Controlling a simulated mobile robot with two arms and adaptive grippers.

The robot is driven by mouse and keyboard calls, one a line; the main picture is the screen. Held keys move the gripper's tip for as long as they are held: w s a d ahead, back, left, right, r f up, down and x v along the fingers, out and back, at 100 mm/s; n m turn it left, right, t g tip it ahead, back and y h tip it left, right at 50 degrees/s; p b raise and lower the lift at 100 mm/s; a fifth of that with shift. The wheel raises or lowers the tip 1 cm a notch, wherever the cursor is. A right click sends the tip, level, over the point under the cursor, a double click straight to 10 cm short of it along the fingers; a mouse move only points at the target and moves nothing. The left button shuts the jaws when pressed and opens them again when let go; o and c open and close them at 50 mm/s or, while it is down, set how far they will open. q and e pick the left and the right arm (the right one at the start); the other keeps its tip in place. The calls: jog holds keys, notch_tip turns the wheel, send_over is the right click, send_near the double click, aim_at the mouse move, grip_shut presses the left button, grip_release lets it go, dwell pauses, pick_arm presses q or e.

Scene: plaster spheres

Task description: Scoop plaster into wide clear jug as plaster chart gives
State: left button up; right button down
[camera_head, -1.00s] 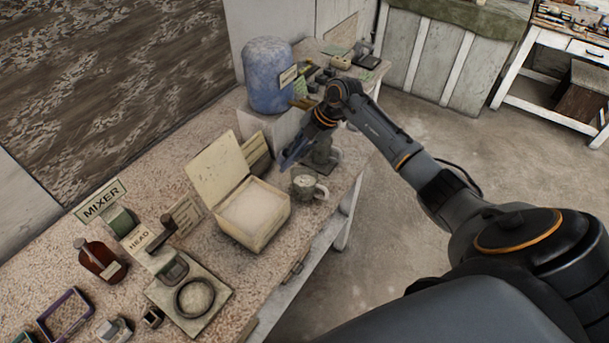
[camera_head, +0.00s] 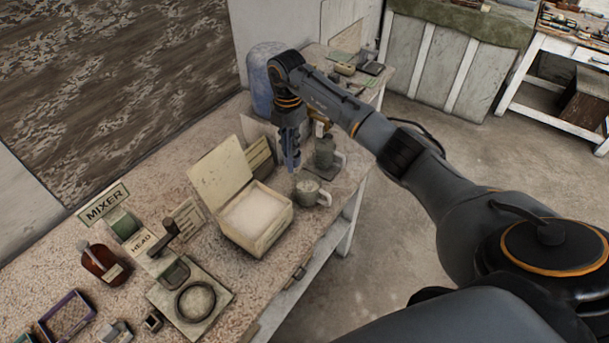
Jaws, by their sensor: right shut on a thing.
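An open cream box (camera_head: 280,231) with its lid raised holds white powder (camera_head: 254,213) that looks like plaster. A jug with a handle (camera_head: 327,154) stands on a dark flat base behind and right of the box. A mug-like vessel with a handle (camera_head: 311,193) stands at the box's right, with pale contents. I cannot tell for sure which is the wide clear jug. My right gripper (camera_head: 291,164) points down above the bench, behind the box and left of the jug. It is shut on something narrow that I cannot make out. My left gripper is not in view.
A blue drum (camera_head: 261,82) stands at the back, partly hidden by my right arm. The bench's front edge runs past the vessels.

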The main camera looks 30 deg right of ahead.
jog(key=s+a+f+n+b, duration=0.1)
jog(key=s+a+n+b, duration=0.15)
jog(key=a+b, duration=0.4)
jog(key=s+a+f+n+b, duration=0.1)
jog(key=s+a+n+b, duration=0.15)
jog(key=a+b, duration=0.35)
notch_tip(320, 180, down, 12)
jog(key=a+b, duration=0.1)
jog(key=b, duration=0.5)
jog(key=shift+a+r+n+b, duration=0.2)
jog(key=shift+a+n+b, duration=0.05)
jog(key=shift+n+b, duration=0.15)
jog(key=shift+r, duration=0.15)
dwell(0.3)
notch_tip(320, 180, up, 10)
jog(key=p, duration=0.6)
